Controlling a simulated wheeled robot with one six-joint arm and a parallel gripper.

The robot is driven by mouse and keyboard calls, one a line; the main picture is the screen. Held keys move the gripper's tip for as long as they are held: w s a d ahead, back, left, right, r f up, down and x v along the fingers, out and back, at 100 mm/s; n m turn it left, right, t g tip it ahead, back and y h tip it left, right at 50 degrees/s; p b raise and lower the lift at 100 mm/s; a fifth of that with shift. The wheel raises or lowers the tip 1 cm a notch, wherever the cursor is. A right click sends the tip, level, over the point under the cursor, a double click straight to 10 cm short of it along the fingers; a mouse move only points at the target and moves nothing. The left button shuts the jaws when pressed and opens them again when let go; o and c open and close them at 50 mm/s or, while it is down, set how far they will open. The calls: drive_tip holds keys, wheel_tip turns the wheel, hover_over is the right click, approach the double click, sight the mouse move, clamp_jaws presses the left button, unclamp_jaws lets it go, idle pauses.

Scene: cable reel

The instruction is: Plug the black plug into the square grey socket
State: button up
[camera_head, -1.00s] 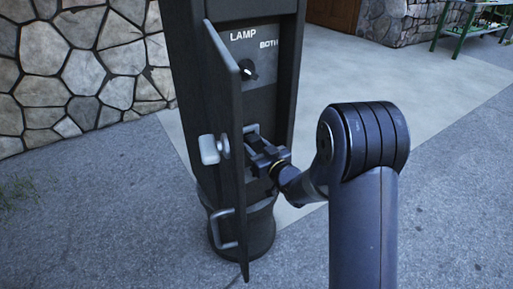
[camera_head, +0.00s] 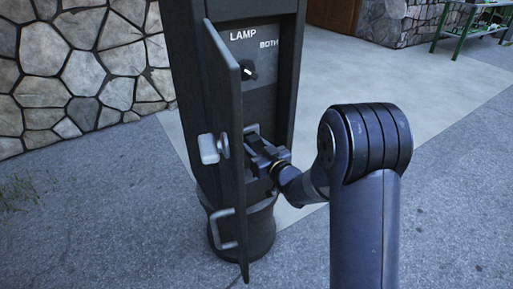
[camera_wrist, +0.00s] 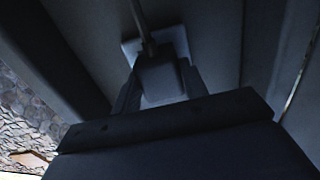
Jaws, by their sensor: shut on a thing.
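In the wrist view the black plug (camera_wrist: 160,80) sits between the fingers of my gripper (camera_wrist: 158,90), which is shut on it. The plug's cable runs up from it. The square grey socket (camera_wrist: 131,48) is right behind the plug, and its edges show around the plug. I cannot tell from this view how deep the plug sits. In the head view my gripper (camera_head: 262,150) is inside the post's opening at the socket (camera_head: 252,129), beside the open door. The plug is mostly hidden there by the gripper.
The dark post (camera_head: 178,60) has an open door (camera_head: 232,170) with a grey latch knob and a handle, close to the left of my gripper. A rotary knob (camera_head: 248,70) under the word LAMP is above.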

drive_tip(key=shift+w+a, duration=0.3)
drive_tip(key=shift+w, duration=0.15)
drive_tip(key=o, duration=1)
drive_tip(key=p+v, duration=0.1)
drive_tip(key=v, duration=0.9)
drive_tip(key=shift+s+d+p, duration=0.3)
drive_tip(key=shift+p, duration=0.05)
drive_tip(key=b+x, duration=0.2)
drive_tip(key=x, duration=0.9)
drive_tip(key=shift+s, duration=0.1)
drive_tip(key=shift+d, duration=0.1)
